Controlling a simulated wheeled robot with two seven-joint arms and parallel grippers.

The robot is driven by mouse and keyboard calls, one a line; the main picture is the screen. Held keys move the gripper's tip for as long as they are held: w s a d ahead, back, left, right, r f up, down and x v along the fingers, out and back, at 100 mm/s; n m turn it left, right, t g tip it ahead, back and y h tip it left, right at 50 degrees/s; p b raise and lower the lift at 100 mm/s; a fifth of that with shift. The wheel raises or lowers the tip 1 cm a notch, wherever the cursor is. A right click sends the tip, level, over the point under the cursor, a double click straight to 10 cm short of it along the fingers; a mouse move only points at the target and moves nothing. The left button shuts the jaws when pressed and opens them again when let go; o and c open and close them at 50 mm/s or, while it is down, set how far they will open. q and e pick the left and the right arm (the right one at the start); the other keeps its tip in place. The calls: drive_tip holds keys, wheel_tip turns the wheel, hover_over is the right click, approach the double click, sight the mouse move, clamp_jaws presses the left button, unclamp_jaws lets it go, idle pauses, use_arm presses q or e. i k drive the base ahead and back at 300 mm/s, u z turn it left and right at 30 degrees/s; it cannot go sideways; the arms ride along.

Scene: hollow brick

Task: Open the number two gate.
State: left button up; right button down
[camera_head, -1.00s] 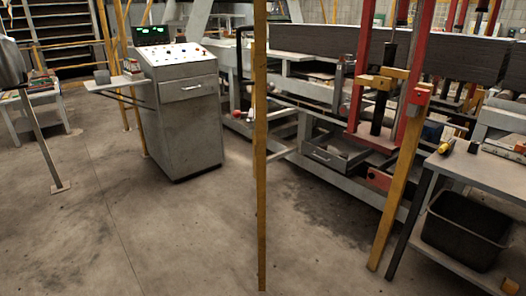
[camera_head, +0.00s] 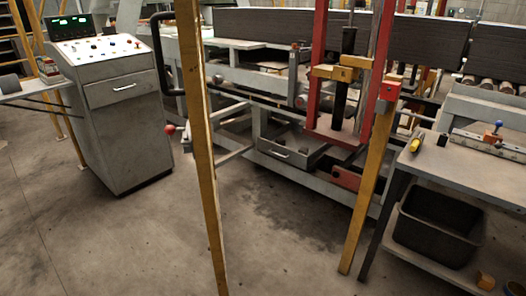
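No gate marked with a number two can be made out. A yellow post (camera_head: 205,150) stands upright in front of me, left of the middle. A second yellow post (camera_head: 364,190) stands further right, with a red box (camera_head: 389,91) near its top. The floor-level gap between the two posts looks open, and I cannot tell whether either post belongs to a gate. Neither of my grippers is in view.
A grey control console (camera_head: 128,140) stands at the left. Behind the posts runs a machine with a red upright frame (camera_head: 318,70) and an open drawer (camera_head: 290,150). A worktable (camera_head: 470,173) with a black bin (camera_head: 438,228) below blocks the right. Floor (camera_head: 285,245) between the posts is clear.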

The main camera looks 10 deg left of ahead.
sight(186, 15)
drive_tip(key=u, duration=0.15)
drive_tip(key=i, duration=0.9)
drive_tip(key=u, duration=0.6)
